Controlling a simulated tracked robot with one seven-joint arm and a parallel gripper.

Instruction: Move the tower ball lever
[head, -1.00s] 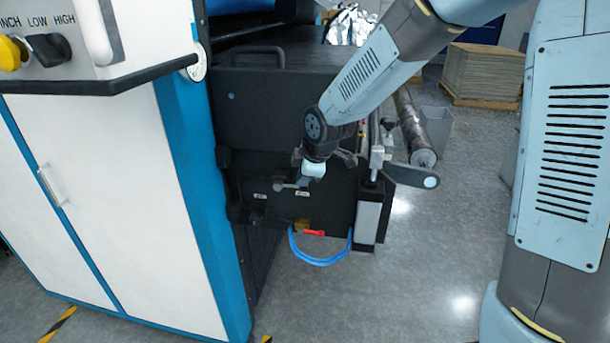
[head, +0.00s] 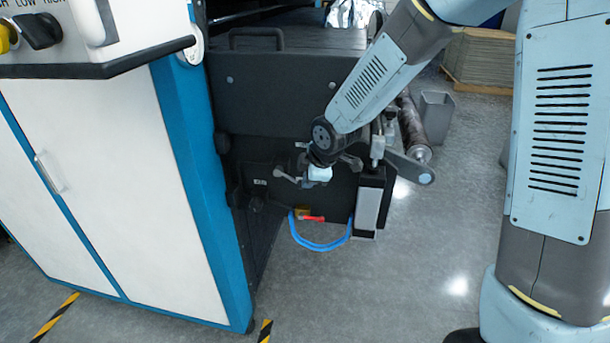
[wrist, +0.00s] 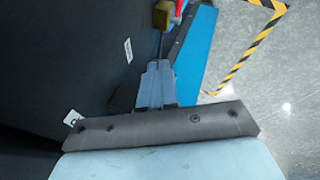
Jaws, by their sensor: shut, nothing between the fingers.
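The likely tower ball lever is the small red handle (head: 313,218) on a brass valve body (head: 302,211), low on the dark machine panel. In the wrist view, the red handle (wrist: 179,9) and brass body (wrist: 162,14) are at the top edge, partly cut off. My gripper (wrist: 160,65) is shut and empty, its fingers pointing towards the brass body. A gap seems to remain between them, though depth is hard to judge. In the head view, the pale end of my wrist is above the red handle, and the fingers are not clear.
A blue hose (head: 318,246) loops below the valve. Grey levers (head: 346,162) stick out from the dark panel (head: 285,105) close to my wrist. A white cabinet (head: 110,190) stands at left. A dark roll (head: 412,125) lies behind at right. Floor in front is open.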

